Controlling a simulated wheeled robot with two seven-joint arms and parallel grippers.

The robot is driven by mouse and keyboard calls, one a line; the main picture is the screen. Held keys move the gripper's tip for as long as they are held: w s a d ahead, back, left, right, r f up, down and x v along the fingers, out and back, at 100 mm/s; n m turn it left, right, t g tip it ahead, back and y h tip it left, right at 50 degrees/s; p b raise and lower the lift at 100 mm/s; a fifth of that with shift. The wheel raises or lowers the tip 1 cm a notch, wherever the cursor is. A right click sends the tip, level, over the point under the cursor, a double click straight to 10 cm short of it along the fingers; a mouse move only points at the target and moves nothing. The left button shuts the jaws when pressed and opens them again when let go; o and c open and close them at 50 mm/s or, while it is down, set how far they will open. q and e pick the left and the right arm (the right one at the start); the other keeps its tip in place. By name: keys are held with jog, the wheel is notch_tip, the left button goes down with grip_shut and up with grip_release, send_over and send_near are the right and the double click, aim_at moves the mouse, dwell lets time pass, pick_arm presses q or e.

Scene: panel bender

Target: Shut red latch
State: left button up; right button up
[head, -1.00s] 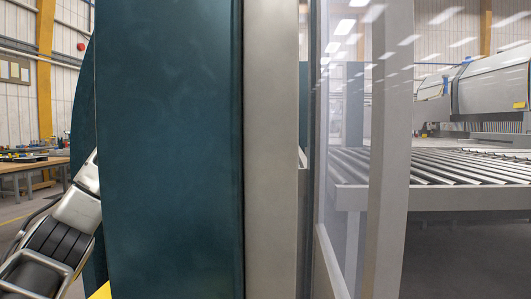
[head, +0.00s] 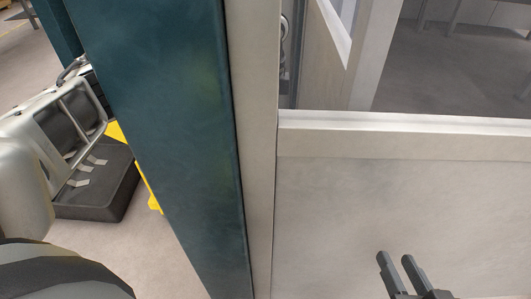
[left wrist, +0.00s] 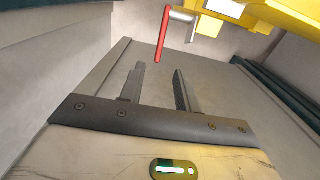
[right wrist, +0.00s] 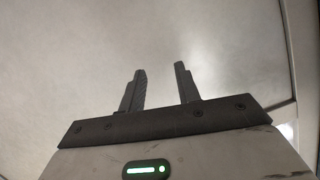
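The red latch (left wrist: 163,36) shows in the left wrist view as a thin red bar joined to a grey rod (left wrist: 181,16) beside yellow parts. My left gripper (left wrist: 159,82) is open and empty, with its fingertips just below the red bar and apart from it in the picture. In the head view the left gripper is hidden behind the teal post, and the latch cannot be seen. My right gripper (head: 393,258) is open and empty in front of the pale door panel. In the right wrist view its fingers (right wrist: 160,78) face the blank panel.
A teal post (head: 165,120) and a pale frame post (head: 256,110) stand between my arms. The pale door panel (head: 370,195) with a glazed upper part is on the right. Yellow structure (left wrist: 255,15) is close above the left gripper. Open floor (head: 185,270) shows at lower left.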

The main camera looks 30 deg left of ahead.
pick_arm(q)
notch_tip(320, 180, down, 12)
jog(key=b, duration=0.3)
jog(key=shift+f+b, duration=0.1)
jog(key=shift+b, duration=0.25)
jog(key=shift+f, duration=0.15)
pick_arm(e)
jog(key=shift+w+a+r+m+t+y, duration=0.2)
jog(key=shift+a+r+m+t+y, duration=0.35)
jog(key=shift+m+y, duration=0.2)
jog(key=shift+r, duration=0.1)
pick_arm(q)
grip_shut()
